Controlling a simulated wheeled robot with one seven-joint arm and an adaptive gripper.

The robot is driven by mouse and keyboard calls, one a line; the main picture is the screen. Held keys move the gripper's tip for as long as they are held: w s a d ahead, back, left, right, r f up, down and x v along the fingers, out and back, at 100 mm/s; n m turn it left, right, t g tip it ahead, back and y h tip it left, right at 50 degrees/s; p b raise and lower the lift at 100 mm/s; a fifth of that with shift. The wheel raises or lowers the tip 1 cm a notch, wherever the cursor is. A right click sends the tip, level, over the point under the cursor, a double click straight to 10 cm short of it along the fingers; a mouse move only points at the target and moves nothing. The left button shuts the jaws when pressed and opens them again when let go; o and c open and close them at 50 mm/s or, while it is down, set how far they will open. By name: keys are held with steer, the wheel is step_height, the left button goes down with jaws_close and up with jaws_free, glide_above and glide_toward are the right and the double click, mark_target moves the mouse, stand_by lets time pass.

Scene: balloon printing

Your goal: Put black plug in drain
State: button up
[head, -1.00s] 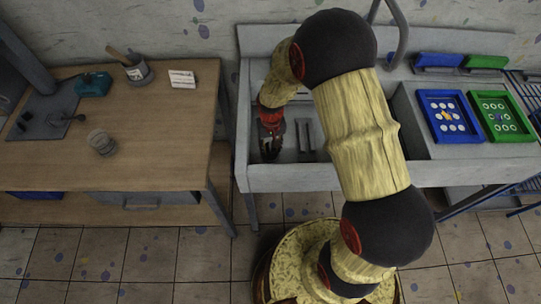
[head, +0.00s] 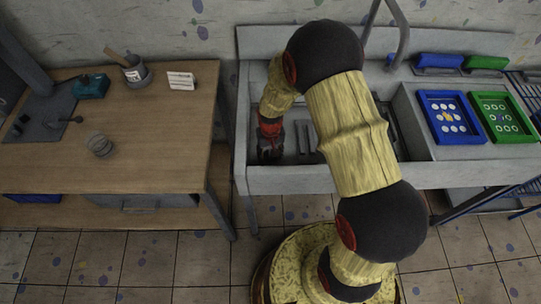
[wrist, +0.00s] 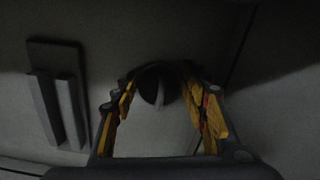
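My gripper (head: 270,148) reaches down into the left part of the grey sink (head: 290,179). In the wrist view its two yellow-padded fingers (wrist: 160,98) are apart. A dark round thing (wrist: 152,86) with a paler curved streak across it shows between and just beyond the fingertips. It looks like the black plug, but the view is too dark to tell it surely from the drain hole. I cannot tell whether the fingers touch it. No drain can be made out separately; my arm hides part of the sink.
Two upright grey bars on a dark plate (wrist: 55,95) stand left of the fingers; the sink wall is close by. Blue (head: 450,137) and green (head: 530,131) trays lie on the right counter. A wooden table (head: 150,165) stands at left, with a gap between.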

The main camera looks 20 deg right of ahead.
steer(key=shift+o, duration=0.7)
steer(key=shift+r, duration=0.1)
steer(key=s+r+t+p, duration=0.1)
steer(key=s+r+p, duration=0.1)
steer(key=r, duration=1.4)
steer(key=s+r+t+p, duration=0.1)
steer(key=s+r+p, duration=0.15)
steer(key=r, duration=1.25)
steer(key=s+r+n+t, duration=0.1)
steer(key=s+r+t, duration=0.2)
steer(key=s+r, duration=0.9)
steer(key=s, duration=0.4)
steer(key=shift+d+r+t+b, duration=0.15)
steer(key=shift+r+t+b, duration=0.15)
steer(key=shift+r+b, duration=0.1)
